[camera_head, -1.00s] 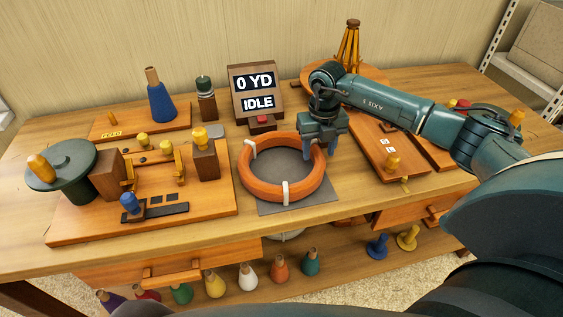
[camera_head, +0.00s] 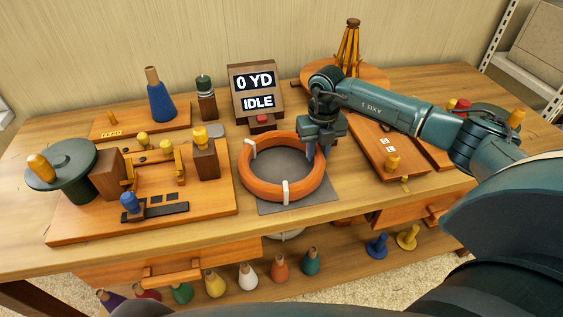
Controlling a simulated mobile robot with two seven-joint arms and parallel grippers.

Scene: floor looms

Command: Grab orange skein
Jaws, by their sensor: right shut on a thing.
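The orange skein (camera_head: 264,188) is a thick ring with white ties. It lies on a grey mat (camera_head: 318,192) in the middle of the table. My right gripper (camera_head: 318,150) is at the ring's back right side, pointing down. Its fingers are shut on the skein's rim, one finger showing at the inner side and one at the outer side. The skein still rests flat on the mat. My left gripper is not in view.
A display (camera_head: 256,90) reading 0 YD and IDLE stands behind the skein. A winding device on a wooden board (camera_head: 90,228) is at left. A wooden board (camera_head: 372,142) lies right of the skein. Several cones stand on the shelf below.

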